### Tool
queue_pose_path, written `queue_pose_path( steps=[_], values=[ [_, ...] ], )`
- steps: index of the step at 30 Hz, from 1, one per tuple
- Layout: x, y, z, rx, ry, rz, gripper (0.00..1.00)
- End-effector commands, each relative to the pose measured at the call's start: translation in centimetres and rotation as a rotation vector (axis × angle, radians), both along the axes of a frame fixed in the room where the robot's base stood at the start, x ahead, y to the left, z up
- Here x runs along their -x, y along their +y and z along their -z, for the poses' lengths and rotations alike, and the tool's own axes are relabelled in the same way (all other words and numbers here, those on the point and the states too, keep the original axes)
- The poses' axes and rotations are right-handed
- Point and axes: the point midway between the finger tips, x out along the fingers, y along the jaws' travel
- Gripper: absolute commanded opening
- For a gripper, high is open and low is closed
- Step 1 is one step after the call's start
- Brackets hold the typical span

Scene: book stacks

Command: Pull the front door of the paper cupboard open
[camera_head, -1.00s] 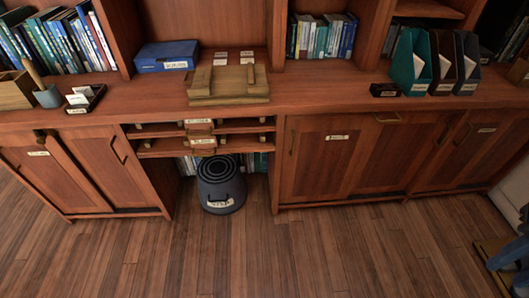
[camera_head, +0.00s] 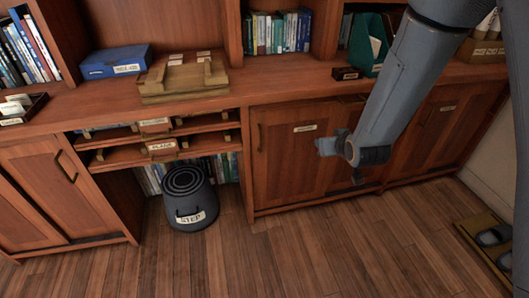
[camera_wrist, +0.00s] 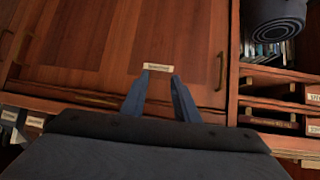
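A wooden cupboard door (camera_head: 285,160) under the counter, to the right of the step stool, carries a small pale label (camera_head: 305,128); I cannot read it clearly. The door looks shut. Its upright handle (camera_head: 260,138) is near its left edge. In the wrist view the scene is upside down, and the handle (camera_wrist: 221,70) shows right of the fingers, with the label (camera_wrist: 157,66) just beyond the fingertips. My gripper (camera_wrist: 159,76) is open and empty, facing the door front. In the head view my gripper (camera_head: 332,146) is right of the handle, apart from it.
A dark step stool (camera_head: 187,200) stands on the floor left of the door, beneath shelf trays (camera_head: 145,153). A neighbouring cupboard door (camera_head: 432,125) is partly behind my arm. A mat with shoes (camera_head: 488,250) lies at the right. The floor before the door is clear.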

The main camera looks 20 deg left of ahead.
Motion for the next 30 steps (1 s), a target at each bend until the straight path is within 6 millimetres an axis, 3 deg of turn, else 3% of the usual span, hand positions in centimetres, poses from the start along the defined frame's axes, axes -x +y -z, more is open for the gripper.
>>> queue_pose_path(
  steps=[1,3,6,10,15,19,30],
  values=[
    [-0.9,2.8,2.9,-0.034,-0.06,-0.046,0.28],
    [-1.7,6.2,4.7,-0.09,-0.155,-0.103,0.28],
    [-1.8,10.5,6.8,-0.176,-0.278,-0.176,0.28],
    [-0.9,14.4,8.6,-0.277,-0.399,-0.246,0.28],
    [0.4,16.7,9.6,-0.358,-0.485,-0.294,0.28],
    [0.4,17.5,9.7,-0.378,-0.506,-0.303,0.28],
    [-3.5,21.0,9.5,-0.378,-0.509,-0.302,0.28]
  ],
)
